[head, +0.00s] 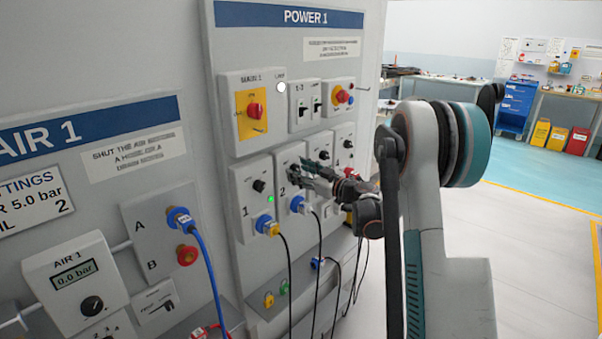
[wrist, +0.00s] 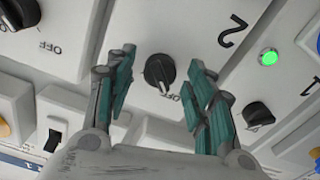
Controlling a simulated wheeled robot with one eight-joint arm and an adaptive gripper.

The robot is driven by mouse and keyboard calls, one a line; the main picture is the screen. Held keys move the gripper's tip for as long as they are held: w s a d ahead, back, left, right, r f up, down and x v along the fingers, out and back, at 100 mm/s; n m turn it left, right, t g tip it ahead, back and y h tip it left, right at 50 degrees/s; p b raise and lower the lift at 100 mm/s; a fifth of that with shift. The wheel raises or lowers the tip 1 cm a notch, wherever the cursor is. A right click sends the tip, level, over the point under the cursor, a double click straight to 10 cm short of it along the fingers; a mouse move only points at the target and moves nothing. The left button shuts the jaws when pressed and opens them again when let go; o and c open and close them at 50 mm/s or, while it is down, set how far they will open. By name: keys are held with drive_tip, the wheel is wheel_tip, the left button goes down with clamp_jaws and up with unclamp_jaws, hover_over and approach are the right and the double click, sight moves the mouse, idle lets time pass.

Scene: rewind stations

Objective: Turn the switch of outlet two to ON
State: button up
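The outlet two panel (head: 289,153) is on the POWER 1 board, marked with a 2. Its black rotary switch (wrist: 160,72) is mid-picture in the wrist view, which shows the board upside down. The switch's white mark points down in that view, near partly covered lettering that looks like OFF. My gripper (wrist: 162,60) is open, with one teal-and-grey finger on each side of the switch and visible gaps between. In the head view my gripper (head: 308,170) is in front of outlet two and hides its switch. I cannot tell the depth of the fingertips.
Outlet one's switch (head: 259,186) and lit green lamp (head: 271,198) are to the left. A blue plug (head: 297,204) with a cable is below my gripper. The red main switch (head: 253,110) is above. Open floor (head: 540,235) lies right.

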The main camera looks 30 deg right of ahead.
drive_tip(key=c, duration=1)
drive_tip(key=shift+o, duration=0.2)
drive_tip(key=shift+m, duration=0.3)
drive_tip(key=m, duration=0.8)
drive_tip(key=shift+m, duration=0.4)
drive_tip(key=m, duration=0.4)
drive_tip(key=shift+d, duration=0.1)
drive_tip(key=shift+m+b, duration=0.3)
drive_tip(key=shift+m, duration=1.9)
